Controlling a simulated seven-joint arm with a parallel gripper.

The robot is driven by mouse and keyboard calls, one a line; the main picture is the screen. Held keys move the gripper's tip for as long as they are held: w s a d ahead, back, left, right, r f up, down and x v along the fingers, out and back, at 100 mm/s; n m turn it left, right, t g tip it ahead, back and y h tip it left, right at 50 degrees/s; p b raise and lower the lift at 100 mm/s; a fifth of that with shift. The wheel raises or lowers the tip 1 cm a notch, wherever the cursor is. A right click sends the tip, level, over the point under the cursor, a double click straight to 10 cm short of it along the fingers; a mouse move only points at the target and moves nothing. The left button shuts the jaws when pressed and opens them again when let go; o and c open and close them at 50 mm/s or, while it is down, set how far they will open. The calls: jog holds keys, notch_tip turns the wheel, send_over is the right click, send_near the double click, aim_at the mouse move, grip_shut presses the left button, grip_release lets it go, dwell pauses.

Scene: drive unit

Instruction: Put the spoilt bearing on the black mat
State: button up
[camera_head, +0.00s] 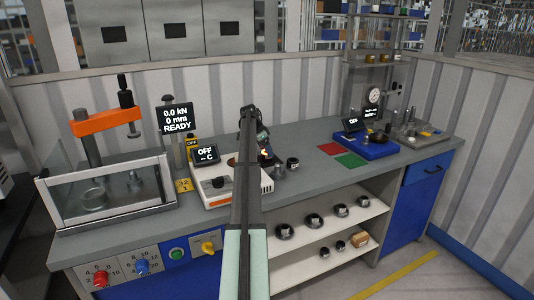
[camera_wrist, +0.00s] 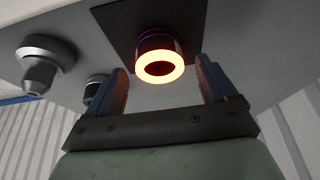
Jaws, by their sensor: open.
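My gripper (camera_wrist: 162,70) is open, with one finger on each side of a dark ring-shaped part (camera_wrist: 160,62) whose near face glows bright orange-white. It looks like a bearing; no contact with the fingers is visible. Behind it in the wrist view is a flat black square (camera_wrist: 112,22), apparently the black mat. In the head view my gripper (camera_head: 265,150) is above the bench beside the heater unit, with a small orange glow at it; my arm hides most of this spot. No label shows which bearing is spoilt.
A bearing (camera_head: 293,163) stands right of my gripper. A stepped grey part (camera_wrist: 45,65) shows in the wrist view. Red (camera_head: 330,149) and green (camera_head: 350,160) mats lie further right. The heater unit (camera_head: 212,188) and press (camera_head: 105,185) stand left. Several bearings sit on the shelf (camera_head: 300,252).

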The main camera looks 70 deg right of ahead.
jog(key=v, duration=0.9)
jog(key=shift+r, duration=0.2)
jog(key=shift+w, duration=0.1)
